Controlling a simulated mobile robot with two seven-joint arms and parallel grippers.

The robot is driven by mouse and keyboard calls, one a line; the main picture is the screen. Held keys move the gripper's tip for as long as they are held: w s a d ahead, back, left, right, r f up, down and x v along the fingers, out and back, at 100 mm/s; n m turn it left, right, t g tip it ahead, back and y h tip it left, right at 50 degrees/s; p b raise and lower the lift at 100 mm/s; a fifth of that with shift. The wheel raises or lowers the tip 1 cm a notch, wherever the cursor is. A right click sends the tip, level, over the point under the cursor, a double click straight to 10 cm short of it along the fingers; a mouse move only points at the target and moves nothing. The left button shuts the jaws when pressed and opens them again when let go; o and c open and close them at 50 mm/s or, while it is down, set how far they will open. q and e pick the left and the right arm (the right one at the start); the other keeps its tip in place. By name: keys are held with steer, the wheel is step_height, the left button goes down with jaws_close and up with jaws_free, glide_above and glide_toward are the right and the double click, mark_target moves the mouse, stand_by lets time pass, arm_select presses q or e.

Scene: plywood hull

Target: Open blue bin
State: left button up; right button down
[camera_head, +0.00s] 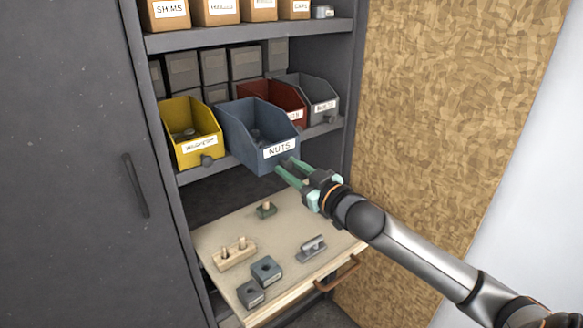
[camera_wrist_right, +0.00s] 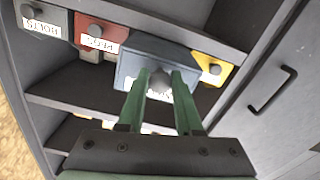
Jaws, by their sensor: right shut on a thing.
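The blue bin (camera_head: 254,128), labelled NUTS, stands on the middle shelf and juts out past the shelf's front edge and its neighbouring bins. My right gripper (camera_head: 284,170) is at the bin's lower front, just below the label. In the right wrist view the blue bin (camera_wrist_right: 150,52) is straight ahead. There the green fingers of the right gripper (camera_wrist_right: 160,82) are shut on the round grey knob (camera_wrist_right: 160,80) on its front. The fingers partly hide the label. My left gripper is not in view.
A yellow bin (camera_head: 192,128) stands left of the blue bin; a red bin (camera_head: 278,97) and a grey bin (camera_head: 312,98) stand right of it. Below is a pulled-out wooden board (camera_head: 215,230) with several small blocks. A closed cabinet door (camera_head: 70,160) is at the left.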

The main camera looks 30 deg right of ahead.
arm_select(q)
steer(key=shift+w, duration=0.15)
arm_select(e)
steer(key=c, duration=0.9)
jaws_free()
steer(key=shift+w, duration=0.1)
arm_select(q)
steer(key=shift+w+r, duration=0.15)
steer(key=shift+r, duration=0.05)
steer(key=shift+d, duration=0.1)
arm_select(e)
steer(key=shift+s+f, duration=0.1)
steer(key=shift+s, duration=0.45)
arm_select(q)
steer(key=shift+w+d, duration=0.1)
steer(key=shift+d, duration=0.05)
arm_select(e)
steer(key=shift+s+d, duration=0.15)
steer(key=shift+s, duration=1.75)
steer(key=shift+s+d, duration=0.15)
steer(key=shift+s, duration=1.75)
steer(key=shift+s+d, duration=0.15)
steer(key=shift+s, duration=1.75)
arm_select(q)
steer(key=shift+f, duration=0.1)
